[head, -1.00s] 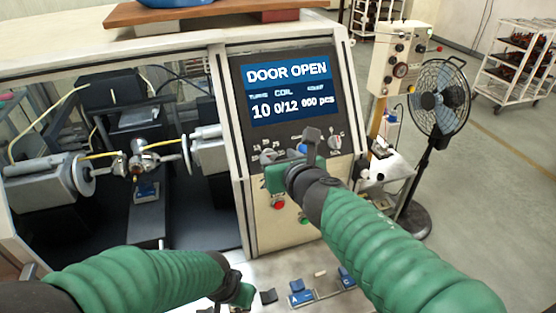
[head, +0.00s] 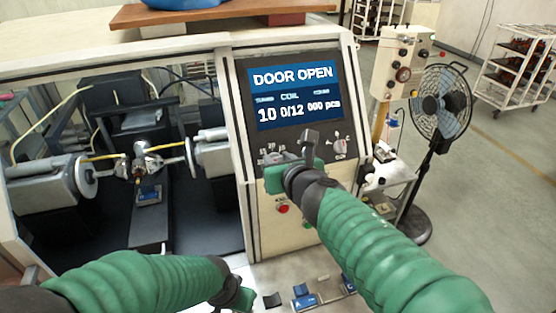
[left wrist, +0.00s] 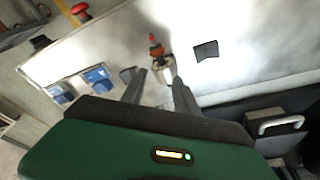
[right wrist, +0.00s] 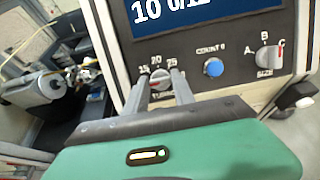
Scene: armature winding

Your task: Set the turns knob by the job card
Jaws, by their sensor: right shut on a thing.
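The turns knob (right wrist: 160,82) is on the panel below the screen, with the marks 15, 20 and 25 showing around its top. My right gripper (right wrist: 162,90) is shut on it, one finger on each side. The fingers partly cover the knob and its pointer. In the head view my right gripper (head: 294,164) is at the panel's lower left. The screen (head: 294,95) reads DOOR OPEN, turns 10, coil 0/12, 000 pcs. My left gripper (left wrist: 153,82) is open above the pale bench. No job card can be made out.
A blue count button (right wrist: 214,67) and the size knob (right wrist: 268,58) sit right of the turns knob. A red button (head: 283,209) is below. Blue lettered holders (head: 304,298) lie on the bench. A fan (head: 440,105) stands at the right.

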